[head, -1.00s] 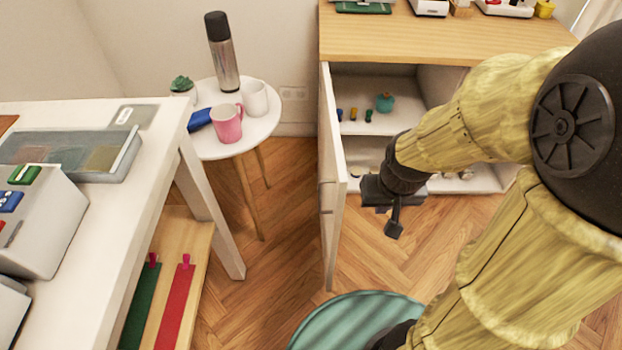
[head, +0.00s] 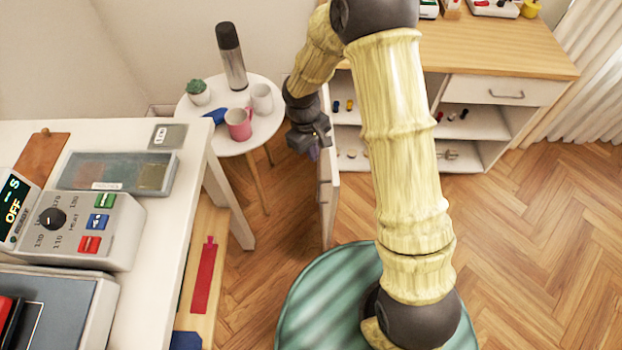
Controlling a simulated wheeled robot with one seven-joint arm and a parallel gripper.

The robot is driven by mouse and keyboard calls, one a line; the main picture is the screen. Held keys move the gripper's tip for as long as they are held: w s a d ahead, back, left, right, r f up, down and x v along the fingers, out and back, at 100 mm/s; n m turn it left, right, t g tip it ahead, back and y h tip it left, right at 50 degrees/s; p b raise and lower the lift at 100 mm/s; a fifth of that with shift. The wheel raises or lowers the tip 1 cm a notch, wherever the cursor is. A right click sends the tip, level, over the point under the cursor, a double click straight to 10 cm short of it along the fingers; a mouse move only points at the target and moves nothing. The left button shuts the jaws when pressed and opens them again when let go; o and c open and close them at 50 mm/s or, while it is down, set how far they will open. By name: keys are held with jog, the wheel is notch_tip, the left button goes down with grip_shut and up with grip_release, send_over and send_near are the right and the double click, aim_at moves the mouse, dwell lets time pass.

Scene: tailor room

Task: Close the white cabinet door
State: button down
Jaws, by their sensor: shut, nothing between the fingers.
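The white cabinet door (head: 328,205) stands open and juts out from the left side of the white cabinet (head: 505,92) towards me, seen nearly edge-on. Its upper part is partly hidden by my arm. My gripper (head: 314,151) is shut and empty, just left of the door near its upper part. I cannot tell whether it touches the door. Behind my arm, the cabinet's open shelves show several small items.
A round white side table (head: 188,112) with a pink mug (head: 238,124), a white mug (head: 262,98), a flask (head: 231,57) and a plant (head: 197,92) stands close left of my gripper. A white worktable (head: 180,185) fills the left. The wooden floor (head: 520,240) at right is clear.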

jog(key=a+f+n+p, duration=0.2)
jog(key=a+f+n, duration=0.1)
jog(key=a+f, duration=0.2)
jog(key=shift+w+a+f+g+h, duration=0.15)
jog(key=shift+w+a+g+h, duration=0.2)
jog(key=shift+a, duration=0.2)
jog(key=shift+f, duration=0.1)
jog(key=s+d+f+p, duration=0.2)
jog(key=d+f, duration=0.3)
jog(key=f, duration=0.4)
jog(key=shift+s+d+f, duration=0.25)
jog(key=shift+s+f, duration=0.05)
jog(key=shift+s, duration=0.4)
